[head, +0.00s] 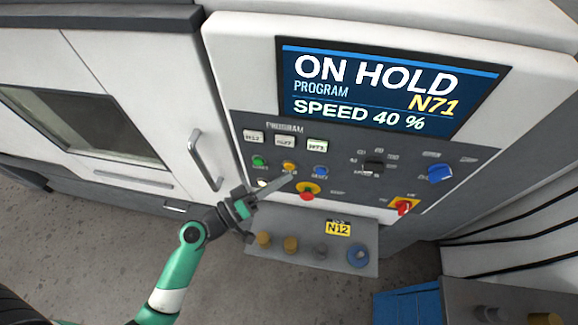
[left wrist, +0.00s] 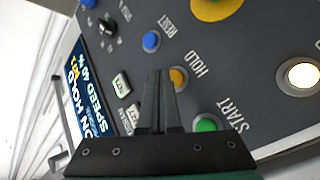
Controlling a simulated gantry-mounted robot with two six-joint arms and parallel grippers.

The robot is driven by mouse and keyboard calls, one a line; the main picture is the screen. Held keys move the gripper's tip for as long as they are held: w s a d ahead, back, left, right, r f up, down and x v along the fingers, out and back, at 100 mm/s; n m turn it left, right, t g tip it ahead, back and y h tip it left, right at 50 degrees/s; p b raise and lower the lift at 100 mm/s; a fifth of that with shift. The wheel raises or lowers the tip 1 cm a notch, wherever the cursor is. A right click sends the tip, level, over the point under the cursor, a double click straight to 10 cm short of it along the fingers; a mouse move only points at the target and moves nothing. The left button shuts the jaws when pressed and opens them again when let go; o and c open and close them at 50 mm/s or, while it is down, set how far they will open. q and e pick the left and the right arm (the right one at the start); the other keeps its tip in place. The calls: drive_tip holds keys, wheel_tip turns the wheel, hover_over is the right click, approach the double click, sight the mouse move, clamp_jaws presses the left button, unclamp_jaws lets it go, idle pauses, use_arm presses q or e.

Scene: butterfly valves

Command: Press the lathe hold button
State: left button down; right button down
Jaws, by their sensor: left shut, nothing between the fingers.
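The yellow hold button (head: 288,167) sits on the lathe's dark control panel between the green start button (head: 259,161) and the blue reset button (head: 320,172). My left gripper (head: 289,178) is shut and empty, its fingertips just below the hold button in the head view. In the left wrist view the shut fingers (left wrist: 160,75) lie right beside the hold button (left wrist: 179,78) and partly overlap its edge; I cannot tell whether they touch it. The screen (head: 385,88) reads ON HOLD, program N71, speed 40 %. My right gripper is not in view.
A red stop button on a yellow base (head: 307,192) lies below right of the fingertips. A white button (left wrist: 302,75) is near start. A blue knob (head: 440,172) and red switch (head: 403,206) are to the right. A shelf labelled N12 (head: 300,246) juts out below.

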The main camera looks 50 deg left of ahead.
use_arm(q)
drive_tip(key=shift+d, duration=0.1)
drive_tip(key=s+d, duration=0.1)
drive_tip(key=s, duration=0.1)
drive_tip(key=s+d, duration=0.1)
drive_tip(key=d, duration=0.1)
drive_tip(key=shift+s+b, duration=0.3)
drive_tip(key=shift+s, duration=0.1)
idle(1.4)
